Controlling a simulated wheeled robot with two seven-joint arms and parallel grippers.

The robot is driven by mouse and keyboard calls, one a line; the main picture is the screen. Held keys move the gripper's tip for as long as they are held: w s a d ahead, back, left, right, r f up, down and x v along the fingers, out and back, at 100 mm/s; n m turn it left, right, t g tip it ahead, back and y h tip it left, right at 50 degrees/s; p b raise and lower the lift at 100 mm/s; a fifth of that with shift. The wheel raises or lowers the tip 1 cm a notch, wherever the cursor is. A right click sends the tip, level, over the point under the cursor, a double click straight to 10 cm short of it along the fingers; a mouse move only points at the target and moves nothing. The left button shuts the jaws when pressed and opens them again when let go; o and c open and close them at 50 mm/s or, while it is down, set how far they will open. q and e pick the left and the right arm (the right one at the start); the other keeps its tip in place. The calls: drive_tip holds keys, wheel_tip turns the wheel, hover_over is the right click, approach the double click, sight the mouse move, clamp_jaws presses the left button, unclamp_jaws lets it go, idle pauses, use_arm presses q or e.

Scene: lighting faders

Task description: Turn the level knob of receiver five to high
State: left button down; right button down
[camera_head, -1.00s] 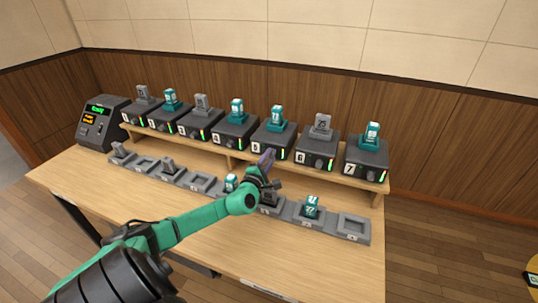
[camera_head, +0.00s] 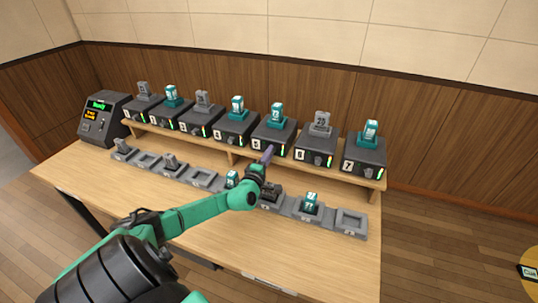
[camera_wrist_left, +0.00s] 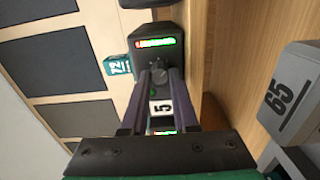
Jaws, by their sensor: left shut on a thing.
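Receiver five (camera_head: 273,137) is a dark box on the raised shelf, with a teal pack (camera_head: 276,116) standing in it. In the left wrist view its front (camera_wrist_left: 157,57) shows a "5" label, a round dark level knob (camera_wrist_left: 158,73) and a lit bar, mostly green with some red at one end. My left gripper (camera_head: 267,155) is in front of receiver five, its arm reaching over the table. In the left wrist view its fingers (camera_wrist_left: 159,76) are closed on the level knob, one on each side. The fingers hide part of the knob. My right gripper does not show.
Receiver six (camera_head: 316,150) and receiver four (camera_head: 236,127) flank it on the shelf (camera_head: 340,177). A row of grey charging trays (camera_head: 352,222) lies below, some with packs. A grey pack marked 65 (camera_wrist_left: 287,92) is close to the gripper in the wrist view. A console (camera_head: 104,119) stands at the left.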

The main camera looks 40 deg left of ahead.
use_arm(q)
drive_tip(key=shift+f, duration=0.15)
drive_tip(key=c, duration=0.7)
unclamp_jaws()
drive_tip(key=p+v, duration=0.2)
drive_tip(key=v, duration=1.2)
drive_tip(key=shift+s+d, duration=0.2)
drive_tip(key=shift+s, duration=0.1)
